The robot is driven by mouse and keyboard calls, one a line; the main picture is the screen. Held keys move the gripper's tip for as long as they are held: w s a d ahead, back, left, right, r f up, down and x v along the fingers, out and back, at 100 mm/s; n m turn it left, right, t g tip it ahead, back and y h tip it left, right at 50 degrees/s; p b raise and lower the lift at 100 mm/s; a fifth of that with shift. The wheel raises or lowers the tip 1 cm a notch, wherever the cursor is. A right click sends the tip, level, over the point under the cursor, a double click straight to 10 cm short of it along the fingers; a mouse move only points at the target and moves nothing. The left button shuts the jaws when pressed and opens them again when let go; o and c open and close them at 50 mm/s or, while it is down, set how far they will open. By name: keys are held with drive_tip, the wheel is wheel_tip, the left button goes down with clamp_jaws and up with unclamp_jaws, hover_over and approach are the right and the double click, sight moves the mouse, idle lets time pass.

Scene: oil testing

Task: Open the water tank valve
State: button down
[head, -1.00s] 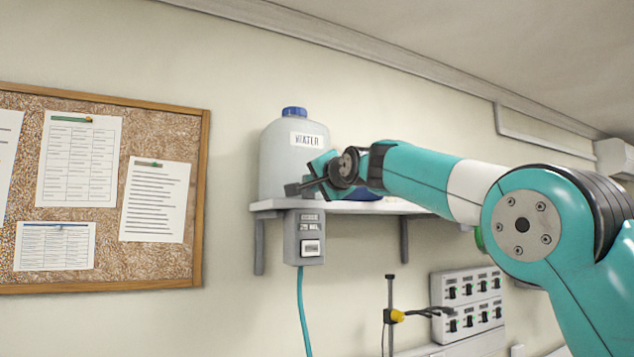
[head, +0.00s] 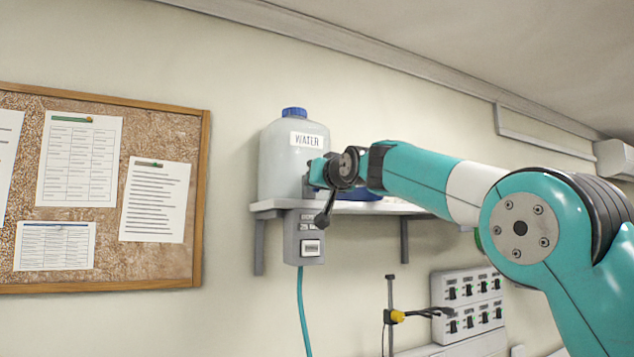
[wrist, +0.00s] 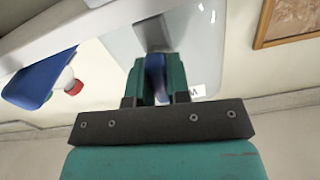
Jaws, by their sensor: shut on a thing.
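The water tank (head: 292,160) is a pale, cloudy jug with a blue cap and a "WATER" label, standing on a wall shelf. In the wrist view the tank (wrist: 190,42) fills the upper middle, beyond my fingers. My gripper (head: 316,174) is at the tank's lower right side. In the wrist view my gripper (wrist: 156,80) has its two green fingers closed around a narrow blue piece, which appears to be the valve handle (wrist: 155,72). A grey part (wrist: 152,35) shows just beyond it. In the head view my wrist hides most of the valve.
The white shelf (head: 398,206) runs under the tank, with a grey box (head: 304,250) and teal hose below its left end. A blue object (wrist: 38,78) lies beside my gripper. A corkboard (head: 160,200) hangs left; a switch panel (head: 468,300) is lower right.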

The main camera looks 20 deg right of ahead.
drive_tip(key=shift+n, duration=0.7)
drive_tip(key=c, duration=1.1)
unclamp_jaws()
drive_tip(key=shift+s+d+b, duration=0.55)
drive_tip(key=shift+s+b, duration=1)
drive_tip(key=shift+s, duration=1.3)
drive_tip(key=shift+s+d+b, duration=0.6)
drive_tip(key=shift+s+b, duration=0.95)
drive_tip(key=shift+s, duration=1.3)
drive_tip(key=shift+s+d+b, duration=0.55)
drive_tip(key=shift+s+b, duration=1)
drive_tip(key=shift+s, duration=1.3)
